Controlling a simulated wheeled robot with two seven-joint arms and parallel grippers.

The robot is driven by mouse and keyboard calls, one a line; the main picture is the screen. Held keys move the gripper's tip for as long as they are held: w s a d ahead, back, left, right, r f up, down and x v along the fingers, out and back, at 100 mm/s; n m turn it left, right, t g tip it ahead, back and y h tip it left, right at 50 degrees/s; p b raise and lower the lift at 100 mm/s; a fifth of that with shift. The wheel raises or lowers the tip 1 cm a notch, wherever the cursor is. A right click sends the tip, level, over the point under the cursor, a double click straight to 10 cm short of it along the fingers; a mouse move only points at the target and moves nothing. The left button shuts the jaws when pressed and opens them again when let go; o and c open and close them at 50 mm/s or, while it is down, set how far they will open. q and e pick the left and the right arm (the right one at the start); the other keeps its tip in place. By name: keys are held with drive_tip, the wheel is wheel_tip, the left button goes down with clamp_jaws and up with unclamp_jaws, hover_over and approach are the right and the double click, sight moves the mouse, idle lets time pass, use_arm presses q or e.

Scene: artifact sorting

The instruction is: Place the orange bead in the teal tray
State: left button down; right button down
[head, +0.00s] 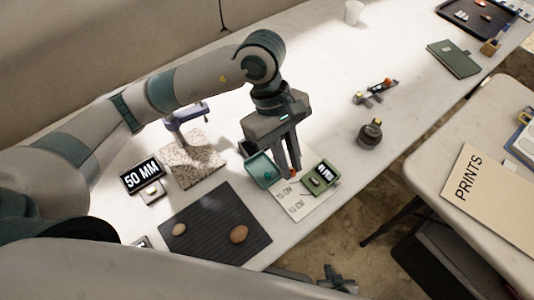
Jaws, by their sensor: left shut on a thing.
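My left gripper (290,172) reaches down over the table's near part and is shut on the small orange bead (292,174), of which only a bit shows at the fingertips. The teal tray (262,170) is just left of the fingers, partly hidden by the gripper. The bead appears at the tray's right side, outside it; its height above the table is hard to tell. What looks like my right gripper (338,282) shows small and dark at the bottom edge, beyond the table's front edge; its jaws are not clear.
A green tray (322,178) with small items sits right of the fingers on a white printed card (292,204).

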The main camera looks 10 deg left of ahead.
sight(256, 164)
use_arm(q)
drive_tip(key=shift+w+d+r+n, duration=0.3)
drive_tip(key=shift+d+n, duration=0.25)
drive_tip(key=shift+n, duration=0.15)
use_arm(e)
drive_tip(key=shift+w+a+r, duration=0.15)
drive_tip(key=shift+w+a, duration=0.05)
drive_tip(key=shift+w, duration=0.45)
use_arm(q)
drive_tip(key=shift+t, duration=0.3)
